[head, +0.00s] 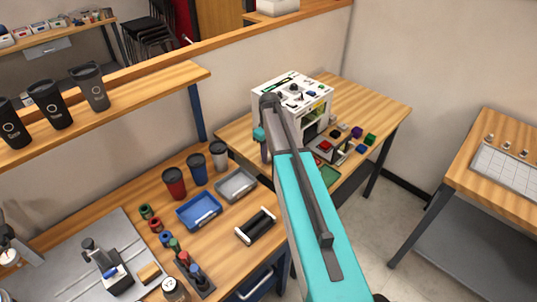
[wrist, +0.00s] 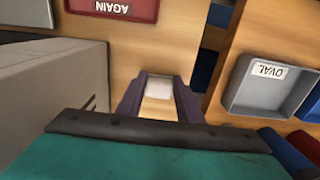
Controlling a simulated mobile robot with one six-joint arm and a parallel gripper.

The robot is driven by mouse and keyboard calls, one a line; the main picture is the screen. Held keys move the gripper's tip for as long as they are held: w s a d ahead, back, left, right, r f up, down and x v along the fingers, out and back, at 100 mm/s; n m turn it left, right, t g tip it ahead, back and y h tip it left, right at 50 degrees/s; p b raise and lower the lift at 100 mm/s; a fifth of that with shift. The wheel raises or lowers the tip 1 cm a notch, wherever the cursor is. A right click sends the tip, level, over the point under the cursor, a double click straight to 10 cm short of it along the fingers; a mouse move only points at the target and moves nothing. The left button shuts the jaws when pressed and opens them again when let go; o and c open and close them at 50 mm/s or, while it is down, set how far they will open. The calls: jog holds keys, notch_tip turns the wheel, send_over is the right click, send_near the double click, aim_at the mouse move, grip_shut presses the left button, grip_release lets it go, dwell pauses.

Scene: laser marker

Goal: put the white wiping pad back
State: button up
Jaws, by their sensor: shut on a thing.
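The white wiping pad (wrist: 159,88) is between the fingertips of my gripper (wrist: 158,92) in the wrist view. My gripper is shut on it, and bare wooden bench top shows around it. I cannot tell whether the pad touches the bench. In the head view my arm hides the pad, and the fingertips cannot be made out there. The wrist hangs beside the left side of the white laser marker (head: 277,98).
A grey tray marked OVAL (wrist: 262,98) is at the right in the wrist view, also in the head view (head: 236,184). The marker's side (wrist: 55,78) stands close on the left. Cups (head: 197,166) stand nearby.

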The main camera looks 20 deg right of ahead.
aim_at(269, 156)
jog(key=shift+f, duration=0.1)
jog(key=o, duration=0.9)
jog(key=shift+r, duration=0.2)
notch_tip(269, 156, up, 12)
jog(key=b, duration=0.3)
dwell(0.8)
